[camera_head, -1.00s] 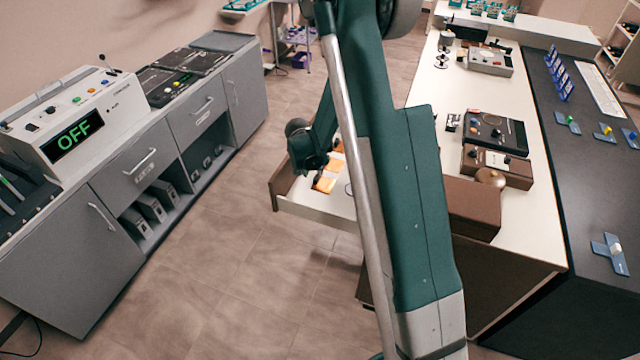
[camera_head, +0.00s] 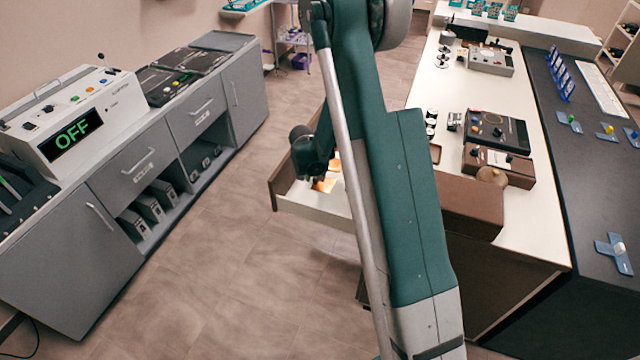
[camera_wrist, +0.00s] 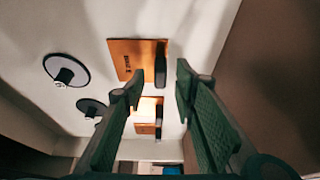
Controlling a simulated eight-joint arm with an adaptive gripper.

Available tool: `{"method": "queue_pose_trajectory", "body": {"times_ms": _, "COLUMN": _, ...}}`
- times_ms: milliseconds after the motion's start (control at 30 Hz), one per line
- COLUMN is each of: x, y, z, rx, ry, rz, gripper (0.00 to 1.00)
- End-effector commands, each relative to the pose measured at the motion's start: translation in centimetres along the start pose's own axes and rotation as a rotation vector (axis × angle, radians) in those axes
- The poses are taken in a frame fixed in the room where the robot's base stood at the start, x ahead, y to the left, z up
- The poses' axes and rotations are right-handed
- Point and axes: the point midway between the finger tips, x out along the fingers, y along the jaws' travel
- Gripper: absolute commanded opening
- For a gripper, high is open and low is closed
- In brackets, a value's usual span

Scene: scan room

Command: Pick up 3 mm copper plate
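In the wrist view a copper-coloured plate (camera_wrist: 125,58) with a dark upright block at its right edge lies on the white drawer floor. A second copper plate (camera_wrist: 145,128) with a similar block lies below it in the picture. Their markings are too small to read. My gripper (camera_wrist: 160,80) is open and empty above them, its fingertips to either side of the first plate's block in the picture; I cannot tell the height gap. In the head view my gripper is largely hidden by my arm, and a copper plate (camera_head: 324,184) shows below it in the open drawer (camera_head: 310,206).
Two dark discs with knobs, one upper (camera_wrist: 66,70) and one lower (camera_wrist: 91,107), lie left of the plates. A brown drawer wall (camera_wrist: 265,75) stands close on the right. The white counter (camera_head: 530,215) is beside my arm. A grey cabinet (camera_head: 160,175) stands across clear floor.

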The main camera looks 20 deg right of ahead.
Motion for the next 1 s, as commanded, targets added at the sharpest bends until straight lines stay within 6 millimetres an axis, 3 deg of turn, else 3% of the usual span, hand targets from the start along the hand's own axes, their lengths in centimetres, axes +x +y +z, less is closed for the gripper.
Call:
{"method": "queue_pose_trajectory", "body": {"times_ms": 533, "x": 0.01, "y": -0.02, "z": 0.01, "rx": -0.001, "ry": 0.0, "rz": 0.0, "gripper": 0.28}}
{"method": "queue_pose_trajectory", "body": {"times_ms": 733, "x": 0.01, "y": -0.02, "z": 0.01, "rx": -0.001, "ry": 0.0, "rz": 0.0, "gripper": 0.02}}
{"method": "queue_pose_trajectory", "body": {"times_ms": 1000, "x": -0.01, "y": -0.02, "z": 0.0, "rx": -0.001, "ry": 0.0, "rz": 0.0, "gripper": 0.0}}
